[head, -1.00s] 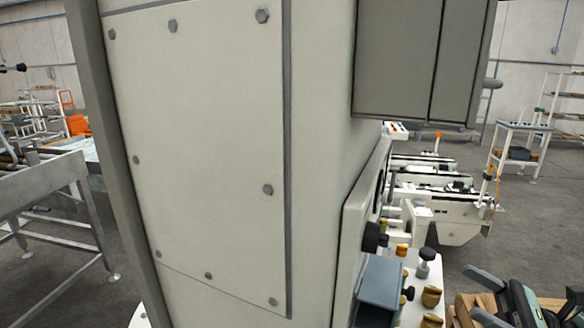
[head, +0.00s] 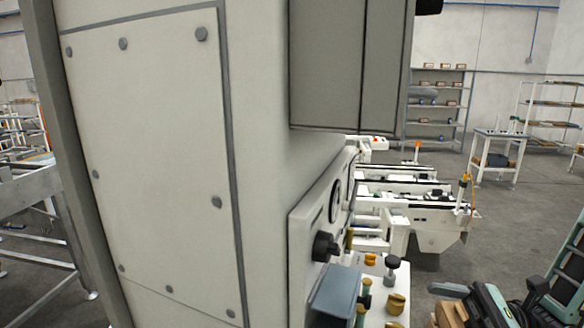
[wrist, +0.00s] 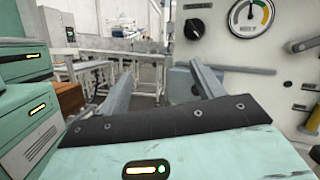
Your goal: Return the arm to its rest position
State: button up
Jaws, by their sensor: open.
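My gripper (wrist: 162,72) is open in the wrist view, its two grey fingers spread apart with nothing between them. It also shows at the lower right edge of the head view (head: 456,302), partly cut off by the frame. My arm is dark and teal there. The fingers are near a white machine panel with a gauge (wrist: 250,18) and a black knob (wrist: 194,29). Most of my arm is out of view.
A tall white machine cabinet (head: 150,170) fills the left and middle of the head view, close by. A conveyor machine (head: 430,215) stands beyond its panel. Cardboard boxes (head: 449,315) lie beneath my gripper. Grey floor (head: 500,240) is open at right.

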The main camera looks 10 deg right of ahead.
jog(key=s+a+f+n+g+h+b, duration=0.1)
jog(key=s+a+f+n+g+h, duration=0.1)
jog(key=s+a+n+g+h, duration=0.45)
jog(key=s+a+f+n+g+h, duration=0.1)
jog(key=a+n+g+h, duration=0.25)
jog(key=n+h, duration=0.7)
jog(key=w+a+r+n+t+h, duration=0.1)
jog(key=a+r+n+t+h, duration=0.2)
jog(key=a+n+t, duration=0.3)
jog(key=shift+w+a+n+t+h, duration=0.3)
jog(key=shift+w+a+n+t, duration=0.1)
jog(key=shift+n+t, duration=0.3)
